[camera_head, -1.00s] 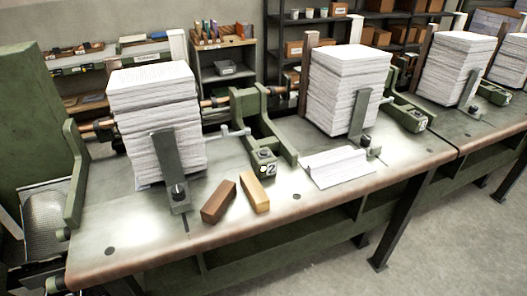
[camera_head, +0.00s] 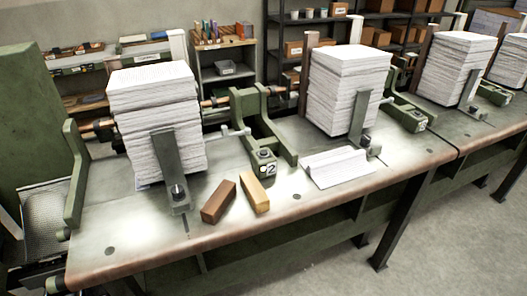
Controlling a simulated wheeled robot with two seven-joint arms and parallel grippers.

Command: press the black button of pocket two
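A green control block (camera_head: 263,160) bears a white plate with a dark numeral that looks like 2 (camera_head: 268,170). It stands near the front of the bench between the two nearest paper stacks. A small dark button (camera_head: 264,154) shows on its top, with a small pale spot beside the plate. A tall stack of white sheets (camera_head: 155,120) stands left of the block, and another stack (camera_head: 345,90) stands right of it. Neither of my grippers can be made out in the head view, and nothing touches the button.
A dark brown block (camera_head: 218,201) and a light wooden block (camera_head: 254,192) lie on the bench (camera_head: 130,225) in front of the control block. A folded white paper section (camera_head: 338,168) lies to the right. Upright metal plates stand before the stacks. Floor is clear at the lower right.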

